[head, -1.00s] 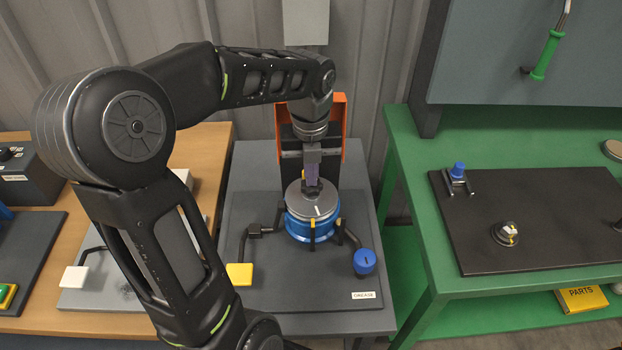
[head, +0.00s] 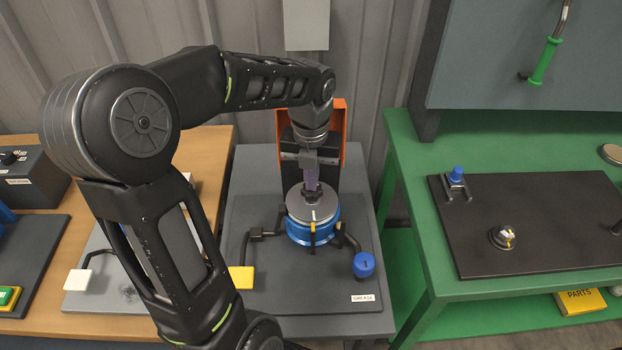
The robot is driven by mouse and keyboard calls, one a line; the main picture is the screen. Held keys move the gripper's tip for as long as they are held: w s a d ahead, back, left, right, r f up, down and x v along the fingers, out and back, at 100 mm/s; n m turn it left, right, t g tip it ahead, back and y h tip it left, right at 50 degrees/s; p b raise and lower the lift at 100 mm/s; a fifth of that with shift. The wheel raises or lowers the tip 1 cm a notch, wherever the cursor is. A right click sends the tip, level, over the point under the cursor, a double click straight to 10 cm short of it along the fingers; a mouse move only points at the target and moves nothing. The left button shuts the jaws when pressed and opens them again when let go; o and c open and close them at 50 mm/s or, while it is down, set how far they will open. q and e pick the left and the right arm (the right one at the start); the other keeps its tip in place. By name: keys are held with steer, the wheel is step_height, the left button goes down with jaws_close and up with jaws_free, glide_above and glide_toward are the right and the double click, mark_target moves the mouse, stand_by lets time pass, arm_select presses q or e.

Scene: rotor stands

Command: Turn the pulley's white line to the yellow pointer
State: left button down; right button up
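The pulley (head: 299,228) is a blue drum with a grey top disc, standing on the grey bench in the middle of the head view. Its white line (head: 313,214) shows on the front of the disc. My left gripper (head: 312,186) points down from above and appears shut on the dark hub at the pulley's centre. Its fingers hide part of the hub. My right gripper is out of view.
A yellow pad (head: 241,277) and a blue knob (head: 364,264) stand on arms either side of the pulley. An orange bracket (head: 339,118) rises behind it. A green table (head: 400,125) is at right, a wooden one (head: 215,150) at left.

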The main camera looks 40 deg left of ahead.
arm_select(q)
steer(key=shift+s+d+f+m+g, duration=0.15)
steer(key=shift+s+f, duration=0.15)
steer(key=shift+f, duration=0.3)
steer(key=shift+s+f+m+g, duration=0.15)
steer(key=shift+s+f, duration=0.1)
steer(key=shift+f, duration=0.35)
steer(key=c, duration=2.2)
jaws_free()
steer(key=c, duration=1.9)
jaws_free()
steer(key=shift+o, duration=0.9)
steer(key=shift+r+p, duration=0.2)
steer(key=shift+p, duration=0.25)
steer(key=o, duration=0.9)
steer(key=r+p, duration=0.2)
steer(key=w+r+p, duration=0.1)
steer(key=r+p, duration=0.1)
steer(key=r, duration=0.1)
steer(key=shift+w+a+r+p, duration=0.1)
steer(key=shift+a+r+p, duration=0.1)
steer(key=shift+p, duration=0.15)
steer(key=shift+r, duration=1.3)
